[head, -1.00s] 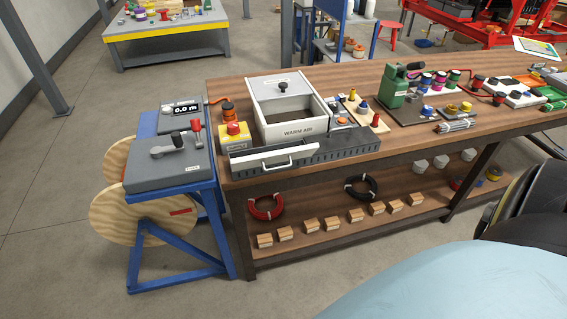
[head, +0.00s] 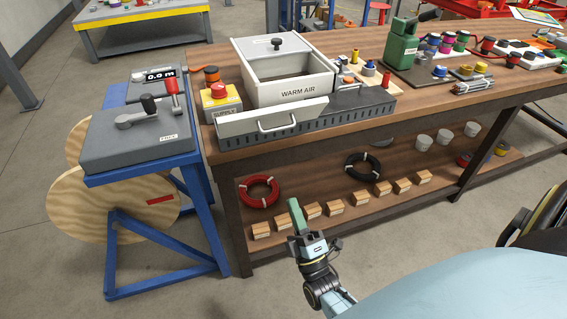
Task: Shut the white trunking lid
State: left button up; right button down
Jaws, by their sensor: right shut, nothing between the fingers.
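The white trunking lid (head: 245,124) is a long panel with a metal bar handle (head: 277,122). It lies along the left part of the dark grey slotted trunking (head: 360,103) at the bench's front edge. Its broad face is tilted up toward me, and it hides the trunking behind it. My right gripper (head: 297,213) is below and in front of the bench edge, pointing up, with its greenish fingers together and empty. It is clear of the lid and handle. My left gripper is out of view.
The grey crank station (head: 136,137) stands left of the bench. The lower shelf (head: 300,228) holds cable coils and wooden blocks.

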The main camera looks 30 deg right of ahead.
jog(key=w+d+r+t+h, duration=0.1)
jog(key=w+d+r, duration=0.1)
jog(key=w+r, duration=0.7)
notch_tip(320, 180, up, 3)
jog(key=shift+d+f, duration=0.1)
jog(key=shift+d, duration=0.3)
